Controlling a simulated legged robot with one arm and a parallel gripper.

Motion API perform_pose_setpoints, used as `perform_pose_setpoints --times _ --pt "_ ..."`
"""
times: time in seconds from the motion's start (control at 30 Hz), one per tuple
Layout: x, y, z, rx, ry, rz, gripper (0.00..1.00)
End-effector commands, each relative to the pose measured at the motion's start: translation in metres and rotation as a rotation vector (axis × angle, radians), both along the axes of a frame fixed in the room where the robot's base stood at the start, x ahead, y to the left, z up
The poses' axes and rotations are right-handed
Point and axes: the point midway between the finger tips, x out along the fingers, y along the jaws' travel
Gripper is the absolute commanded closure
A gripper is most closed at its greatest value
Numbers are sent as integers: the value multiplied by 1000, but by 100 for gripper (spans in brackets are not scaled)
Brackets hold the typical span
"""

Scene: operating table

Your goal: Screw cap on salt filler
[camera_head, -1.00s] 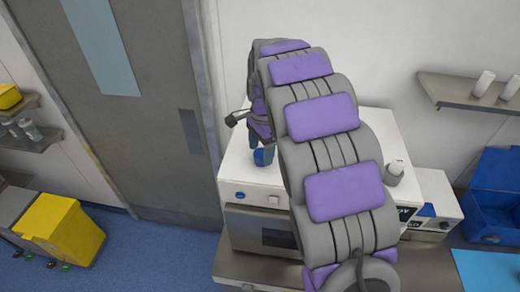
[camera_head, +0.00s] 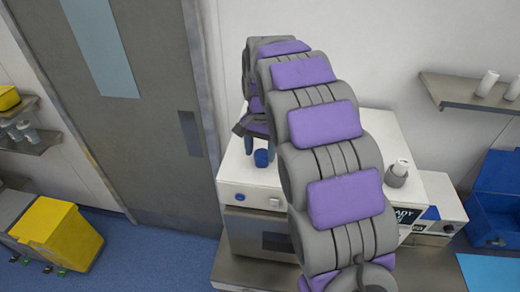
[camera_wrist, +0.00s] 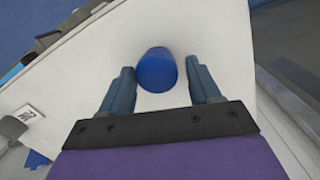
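A blue cap (camera_head: 261,158) stands on the white top of the machine, left of my arm. It also shows in the wrist view (camera_wrist: 157,70) as a blue cylinder near the picture's middle. My gripper (camera_wrist: 161,72) is open and empty. Its two fingers lie on either side of the cap in that view, the left one closer to it. The head view shows my gripper (camera_head: 260,147) just above or around the cap; I cannot tell the exact height. A grey fitting with a white top (camera_head: 397,174) stands at the machine's right; I cannot tell if it is the salt filler.
The white machine (camera_head: 240,185) stands on a metal counter against the wall. My arm hides its middle. A shelf with white bottles (camera_head: 487,83) and a blue bin (camera_head: 498,200) are at the right. A yellow bin (camera_head: 62,236) stands on the floor at the left.

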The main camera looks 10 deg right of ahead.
Motion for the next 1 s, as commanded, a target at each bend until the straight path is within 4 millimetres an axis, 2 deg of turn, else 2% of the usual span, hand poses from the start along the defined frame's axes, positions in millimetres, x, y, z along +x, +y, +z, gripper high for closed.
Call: perform_pose_setpoints --times 0.07,0.47,0.63,0.8,1.0 --pt "0 0 0 0 0 -1 46" --pt "2 0 0 0 -2 -7 84" --pt "3 0 1 0 -1 -157 100" --pt "3 0 0 1 -3 -292 100" --pt "3 0 0 2 -4 -303 100"
